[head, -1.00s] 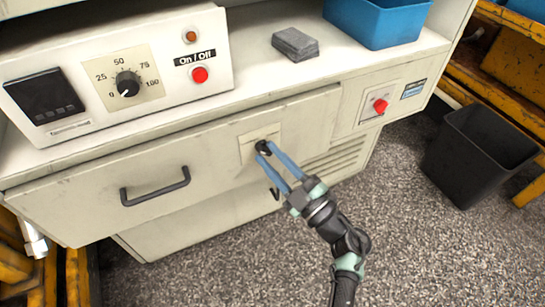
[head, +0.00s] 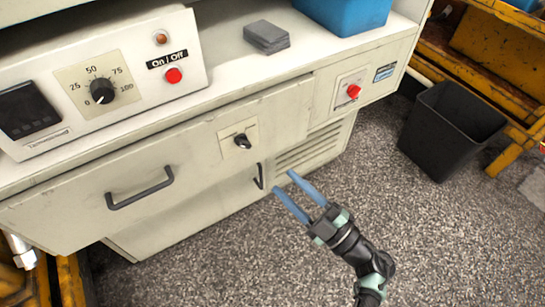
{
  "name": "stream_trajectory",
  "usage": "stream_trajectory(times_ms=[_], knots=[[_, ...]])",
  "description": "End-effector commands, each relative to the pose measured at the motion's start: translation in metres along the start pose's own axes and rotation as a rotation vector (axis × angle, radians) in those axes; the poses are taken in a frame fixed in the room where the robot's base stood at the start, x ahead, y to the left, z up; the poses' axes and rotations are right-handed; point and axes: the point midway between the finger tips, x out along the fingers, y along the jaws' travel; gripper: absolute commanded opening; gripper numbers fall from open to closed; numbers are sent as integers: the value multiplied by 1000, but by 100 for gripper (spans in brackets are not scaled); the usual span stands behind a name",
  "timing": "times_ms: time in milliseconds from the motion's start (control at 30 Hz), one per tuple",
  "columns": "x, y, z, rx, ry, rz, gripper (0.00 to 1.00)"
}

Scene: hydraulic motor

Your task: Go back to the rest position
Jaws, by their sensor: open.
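My gripper (head: 291,190) is open and empty, with its two blue fingers apart. It is in front of the cabinet, below and to the right of the black rotary switch (head: 242,141), and touches nothing that I can see. The switch sits on a small cream plate on the cabinet front, its handle pointing roughly sideways. My arm reaches in from the lower right of the head view.
The cabinet front has a drawer handle (head: 140,188) and a lower black handle (head: 259,176). A control box (head: 100,75) with a dial, a grey block (head: 266,38) and a blue bin (head: 345,14) stand on top. A black bin (head: 450,130) stands right. Open floor lies around my arm.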

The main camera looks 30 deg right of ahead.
Motion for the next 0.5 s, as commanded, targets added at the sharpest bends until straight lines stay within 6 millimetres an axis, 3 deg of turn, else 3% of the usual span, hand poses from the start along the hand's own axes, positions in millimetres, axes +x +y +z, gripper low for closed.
stream_trajectory(times_ms=[200, 500], knots=[[-17, 0, 0, -1, 0, -1, 46], [-18, 0, 0, -1, 0, -1, 46]])
